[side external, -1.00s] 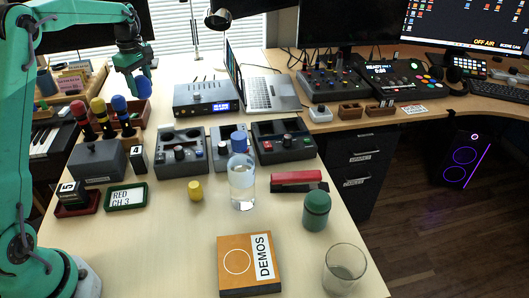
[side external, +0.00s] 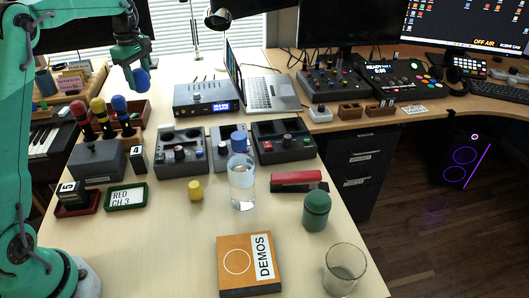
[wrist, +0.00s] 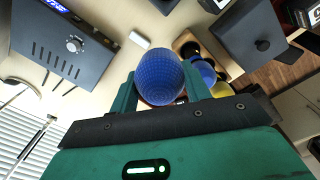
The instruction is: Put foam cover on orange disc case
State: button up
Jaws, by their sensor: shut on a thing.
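My gripper (side external: 141,72) is shut on a blue foam cover (side external: 141,80), held in the air above the back left of the table. In the wrist view the round blue foam cover (wrist: 160,76) sits between my two green fingers. The orange disc case (side external: 236,278), labelled DEMOS with a white ring on it, lies flat at the front of the table. My gripper is far behind it and to its left. Nothing lies on the case.
A rack (side external: 133,113) with red, yellow and blue topped microphones stands below my gripper. The table left of the case is clear.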

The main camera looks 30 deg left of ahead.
aim_at(137, 69)
notch_tip(137, 69, up, 4)
jog(key=shift+r, duration=0.15)
jog(key=w+d+m, duration=0.2)
jog(key=d+m, duration=0.2)
jog(key=d, duration=1.4)
jog(key=s+d+r+m, duration=0.1)
jog(key=s+d+m, duration=0.25)
jog(key=d, duration=0.65)
jog(key=s+d+m, duration=0.2)
jog(key=s+d, duration=0.2)
jog(key=d, duration=0.7)
jog(key=s+d+m, duration=0.3)
jog(key=s+d, duration=0.2)
jog(key=s, duration=0.3)
jog(key=s+d+f+m, duration=0.1)
jog(key=s+d+m, duration=0.2)
jog(key=s+d, duration=0.45)
jog(key=s+d+m, duration=0.3)
jog(key=s+d, duration=0.1)
jog(key=s, duration=0.6)
notch_tip(137, 69, down, 10)
jog(key=shift+w+r, duration=0.15)
jog(key=shift+w, duration=0.05)
jog(key=shift+a+n, duration=0.1)
jog(key=shift+n, duration=0.15)
